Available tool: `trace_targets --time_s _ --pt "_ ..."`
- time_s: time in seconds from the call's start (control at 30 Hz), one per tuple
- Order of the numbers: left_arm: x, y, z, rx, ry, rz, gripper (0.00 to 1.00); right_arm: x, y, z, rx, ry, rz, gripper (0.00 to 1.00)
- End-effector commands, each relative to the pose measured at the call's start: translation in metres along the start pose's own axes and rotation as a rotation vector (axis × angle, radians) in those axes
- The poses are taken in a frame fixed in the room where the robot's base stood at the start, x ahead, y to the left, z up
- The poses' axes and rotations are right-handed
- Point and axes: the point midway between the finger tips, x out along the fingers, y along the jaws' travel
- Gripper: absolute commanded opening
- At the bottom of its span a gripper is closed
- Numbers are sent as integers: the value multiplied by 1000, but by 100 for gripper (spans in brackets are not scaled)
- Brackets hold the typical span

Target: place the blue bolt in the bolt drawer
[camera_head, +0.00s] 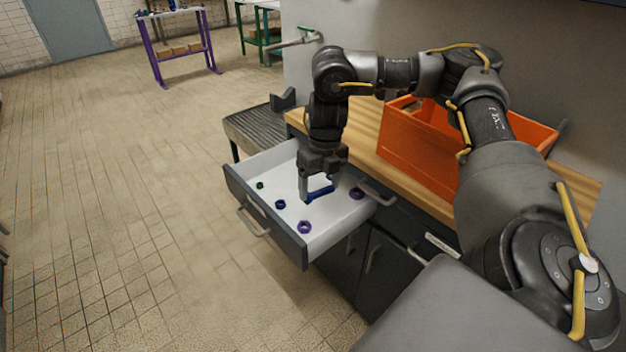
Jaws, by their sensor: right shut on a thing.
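My right gripper (318,188) points down over the open drawer (255,165) and is shut on the blue bolt (320,193). The bolt lies roughly level between the fingertips, at or just above the drawer's pale floor; I cannot tell whether it touches. The drawer has a white inside, a dark front and a curved handle. My left gripper is not in view.
Loose nut-like pieces lie in the drawer: a green one (260,185), a blue one (280,204), and purple ones (305,227) (357,193). An orange crate (420,150) stands on the wooden worktop (366,130) behind. The tiled floor at left is clear.

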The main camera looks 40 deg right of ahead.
Motion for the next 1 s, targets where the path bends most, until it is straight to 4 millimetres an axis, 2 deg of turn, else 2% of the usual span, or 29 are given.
trace_targets --time_s 0.4,0.5,0.6,0.77,1.0 --pt "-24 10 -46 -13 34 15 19 41 -20 86 3 1 -1 45" --pt "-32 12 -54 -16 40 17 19 62 -25 102 0 3 -2 45" --pt "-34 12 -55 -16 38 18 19 76 -29 115 -1 3 -2 45" --pt "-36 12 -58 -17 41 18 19 88 -32 126 -3 1 0 45" --pt "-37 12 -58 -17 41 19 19 92 -33 129 -3 1 1 45"
